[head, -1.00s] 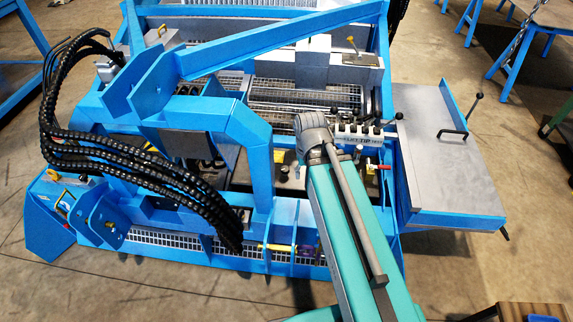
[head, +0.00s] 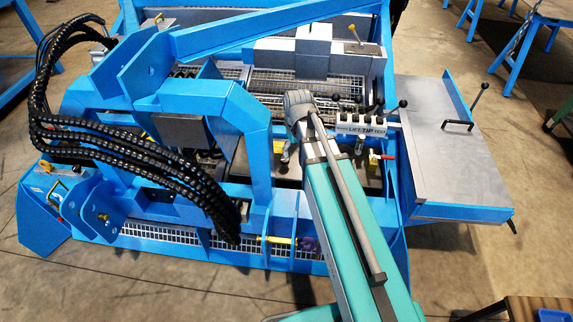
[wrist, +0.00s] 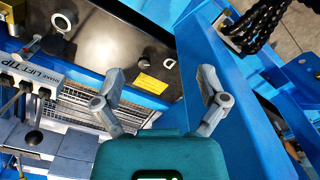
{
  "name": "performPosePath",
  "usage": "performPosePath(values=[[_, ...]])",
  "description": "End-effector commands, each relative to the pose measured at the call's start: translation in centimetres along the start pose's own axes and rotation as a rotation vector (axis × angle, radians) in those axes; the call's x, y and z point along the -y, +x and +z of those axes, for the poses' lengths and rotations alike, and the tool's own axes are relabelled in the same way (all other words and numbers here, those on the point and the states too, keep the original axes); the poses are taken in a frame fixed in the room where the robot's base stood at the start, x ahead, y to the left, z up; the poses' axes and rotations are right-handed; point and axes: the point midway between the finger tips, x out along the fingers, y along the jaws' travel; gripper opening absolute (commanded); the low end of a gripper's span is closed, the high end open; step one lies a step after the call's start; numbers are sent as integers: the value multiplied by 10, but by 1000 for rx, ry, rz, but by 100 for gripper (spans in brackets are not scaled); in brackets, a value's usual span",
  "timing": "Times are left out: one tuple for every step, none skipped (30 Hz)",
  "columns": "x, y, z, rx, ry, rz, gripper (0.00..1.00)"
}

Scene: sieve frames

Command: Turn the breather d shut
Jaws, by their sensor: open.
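In the head view my own arm hides most of the area under the gripper.
A lever block (head: 366,130) marked LIFT and TIP stands right of my arm, with a red-handled fitting (head: 384,157) below it. A blue arch frame (head: 258,150) and black hoses (head: 150,165) stand left. A grey side table (head: 450,155) is at right.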

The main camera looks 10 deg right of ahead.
Motion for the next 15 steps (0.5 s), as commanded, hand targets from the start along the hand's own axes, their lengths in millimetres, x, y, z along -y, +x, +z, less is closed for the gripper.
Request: performPosePath(values=[[-8, 22, -24, 0, -50, 0, 92], [-11, 28, -33, 0, -82, 0, 92], [-15, 36, -44, 0, -126, 0, 92], [-18, 42, -53, 0, -158, 0, 92], [-21, 48, -62, 0, -191, 0, 92], [-25, 56, -74, 0, -233, 0, 92], [-27, 62, -82, 0, -265, 0, 92], [-30, 68, -91, 0, -297, 0, 92], [-34, 76, -103, 0, -341, 0, 92], [-37, 82, -112, 0, -373, 0, 92], [-40, 87, -120, 0, -404, 0, 92], [-43, 94, -131, 0, -445, 0, 92], [-46, 100, -138, 0, -474, 0, 92], [-48, 104, -145, 0, -503, 0, 92], [-51, 110, -154, 0, -537, 0, 92]])
